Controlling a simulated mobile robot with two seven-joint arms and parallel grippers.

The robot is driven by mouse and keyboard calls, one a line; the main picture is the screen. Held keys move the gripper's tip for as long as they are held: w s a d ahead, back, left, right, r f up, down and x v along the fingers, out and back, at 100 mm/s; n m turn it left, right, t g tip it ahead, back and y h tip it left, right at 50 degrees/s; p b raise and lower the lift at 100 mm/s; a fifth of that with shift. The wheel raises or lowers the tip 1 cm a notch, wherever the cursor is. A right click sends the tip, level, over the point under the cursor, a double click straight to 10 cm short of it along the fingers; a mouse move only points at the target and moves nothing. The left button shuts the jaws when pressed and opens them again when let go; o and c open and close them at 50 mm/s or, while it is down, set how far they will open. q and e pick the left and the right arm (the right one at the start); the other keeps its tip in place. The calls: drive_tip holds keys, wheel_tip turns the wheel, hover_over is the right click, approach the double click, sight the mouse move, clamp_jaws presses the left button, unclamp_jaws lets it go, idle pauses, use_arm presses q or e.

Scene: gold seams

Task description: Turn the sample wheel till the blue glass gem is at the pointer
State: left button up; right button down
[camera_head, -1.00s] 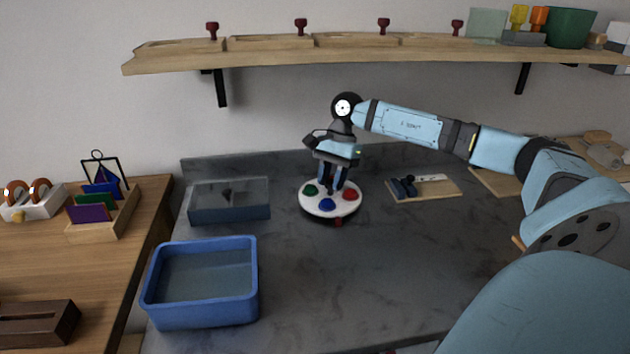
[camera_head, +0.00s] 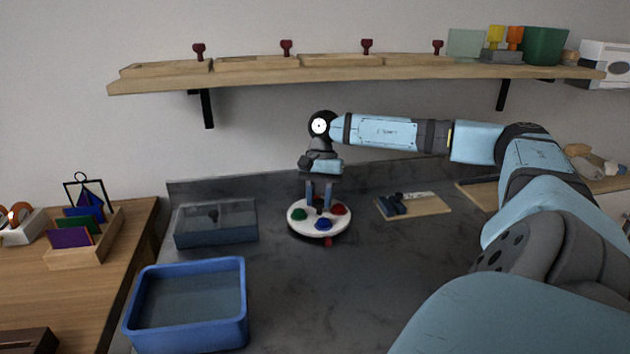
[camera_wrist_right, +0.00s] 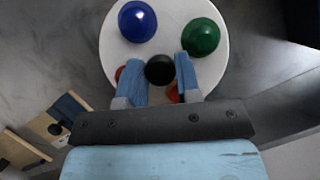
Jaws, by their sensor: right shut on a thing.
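The sample wheel (camera_head: 309,230) is a white disc on the dark counter, with a green gem (camera_head: 298,215), a blue glass gem (camera_head: 323,224) and a red gem (camera_head: 338,209). The red pointer (camera_head: 328,242) is at its front edge; the blue gem is close to it, slightly left. In the right wrist view the blue gem (camera_wrist_right: 137,21) and green gem (camera_wrist_right: 200,37) are clear, while red and orange-red gems are partly hidden by the fingers. My right gripper (camera_head: 319,200) points down, shut on the black centre knob (camera_wrist_right: 160,70). My left gripper is not in view.
A blue tub (camera_head: 186,345) and a clear-lidded grey box (camera_head: 216,232) stand left of the wheel. A wooden board (camera_head: 425,206) with dark pieces lies to the right. A shelf (camera_head: 350,74) runs above the arm.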

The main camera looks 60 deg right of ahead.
idle(0.4)
drive_tip(key=c, duration=1.2)
unclamp_jaws()
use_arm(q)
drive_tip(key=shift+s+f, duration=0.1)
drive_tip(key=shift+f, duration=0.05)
use_arm(e)
drive_tip(key=shift+o, duration=0.5)
drive_tip(key=shift+r, duration=0.1)
drive_tip(key=shift+d+r, duration=0.15)
drive_tip(key=shift+r, duration=0.2)
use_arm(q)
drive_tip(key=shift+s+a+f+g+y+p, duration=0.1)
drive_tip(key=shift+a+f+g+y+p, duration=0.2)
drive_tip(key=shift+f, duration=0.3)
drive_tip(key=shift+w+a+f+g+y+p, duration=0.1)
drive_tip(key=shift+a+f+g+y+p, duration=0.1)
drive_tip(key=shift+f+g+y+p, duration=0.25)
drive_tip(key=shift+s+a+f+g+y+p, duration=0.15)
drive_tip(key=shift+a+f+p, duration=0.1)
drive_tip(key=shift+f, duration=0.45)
use_arm(e)
drive_tip(key=v, duration=0.6)
drive_tip(key=shift+r, duration=0.3)
